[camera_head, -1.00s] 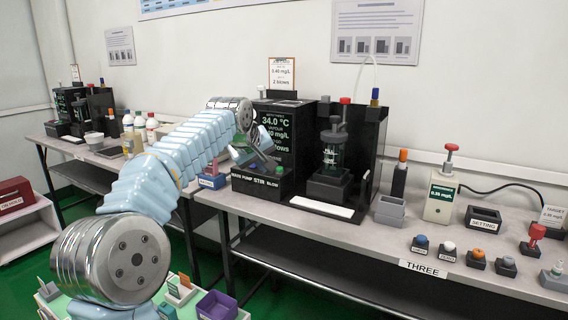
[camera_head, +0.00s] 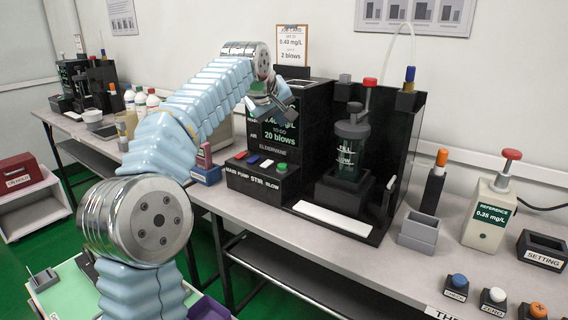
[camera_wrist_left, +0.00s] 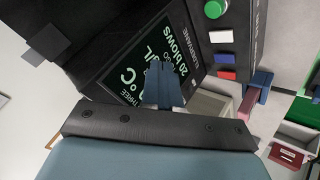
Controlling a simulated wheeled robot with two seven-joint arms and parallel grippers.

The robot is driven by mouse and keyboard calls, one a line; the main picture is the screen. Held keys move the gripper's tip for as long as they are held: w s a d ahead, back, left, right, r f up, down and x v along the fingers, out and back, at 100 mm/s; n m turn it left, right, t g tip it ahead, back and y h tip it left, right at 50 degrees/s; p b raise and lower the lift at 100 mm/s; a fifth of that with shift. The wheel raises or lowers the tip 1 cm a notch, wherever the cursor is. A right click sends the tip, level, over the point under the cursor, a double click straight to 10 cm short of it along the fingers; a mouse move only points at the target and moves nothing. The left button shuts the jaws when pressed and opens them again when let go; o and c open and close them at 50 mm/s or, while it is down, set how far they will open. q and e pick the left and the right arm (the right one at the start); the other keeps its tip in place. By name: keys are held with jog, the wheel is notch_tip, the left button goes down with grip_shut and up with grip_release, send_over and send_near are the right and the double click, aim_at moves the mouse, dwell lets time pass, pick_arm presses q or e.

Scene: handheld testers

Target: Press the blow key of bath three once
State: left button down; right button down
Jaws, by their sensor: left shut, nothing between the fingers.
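Bath three's black unit (camera_head: 305,105) stands on the bench, with a lit screen reading "20 blows" (camera_head: 280,134). Its front panel (camera_head: 262,185) has red, blue and white keys and, at the right end above "BLOW", the green blow key (camera_head: 282,168). The green key also shows at the top of the left wrist view (camera_wrist_left: 214,9). My left gripper (camera_head: 287,110) is shut and empty in front of the screen's upper part, above and apart from the keys. Its closed fingers (camera_wrist_left: 164,85) cover part of the screen in the wrist view. My right gripper is not in view.
Right of the panel stand a glass cell (camera_head: 350,150) in a black holder and a white strip (camera_head: 333,219). A grey open box (camera_head: 418,232) and the reference meter (camera_head: 487,215) are farther right. A blue-and-red block (camera_head: 205,172) sits left of the panel.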

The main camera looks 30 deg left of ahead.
pick_arm(q)
jog(key=b, duration=0.2)
send_over(280, 166)
notch_tip(280, 166, down, 7)
jog(key=shift+f, duration=0.2)
jog(key=shift+f+b, duration=0.35)
jog(key=shift+f, duration=0.4)
dwell(1.5)
jog(key=shift+f, duration=0.35)
jog(key=shift+f+b, duration=0.55)
jog(key=shift+b, duration=0.15)
dwell(0.3)
jog(key=shift+r, duration=0.1)
jog(key=shift+r+p, duration=0.85)
